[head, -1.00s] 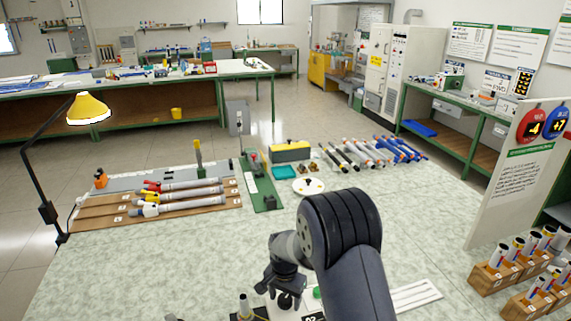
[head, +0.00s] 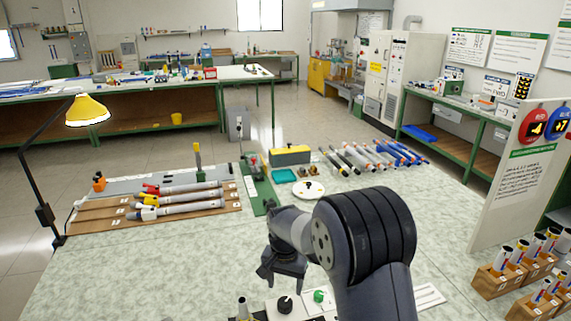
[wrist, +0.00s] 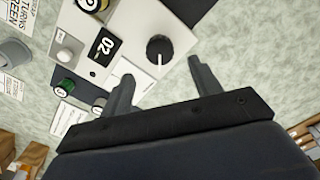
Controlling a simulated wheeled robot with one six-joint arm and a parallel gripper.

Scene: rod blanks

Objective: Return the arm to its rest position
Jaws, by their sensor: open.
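My gripper (head: 281,280) hangs over the near middle of the bench in the head view, pointing down, with my dark arm coming from the lower right. In the wrist view its two fingers (wrist: 160,85) are spread apart with nothing between them. The black knob (head: 285,304) and a green button (head: 319,296) also show in the head view. The fingers look apart from the box, though the exact height is unclear.
A wooden rack (head: 105,222) with several rods lies at left under a yellow lamp (head: 87,110). Several loose rods (head: 375,155) lie at the back. Wooden blocks holding tubes (head: 492,283) stand at right beside a white panel (head: 515,190). The bench's left front is clear.

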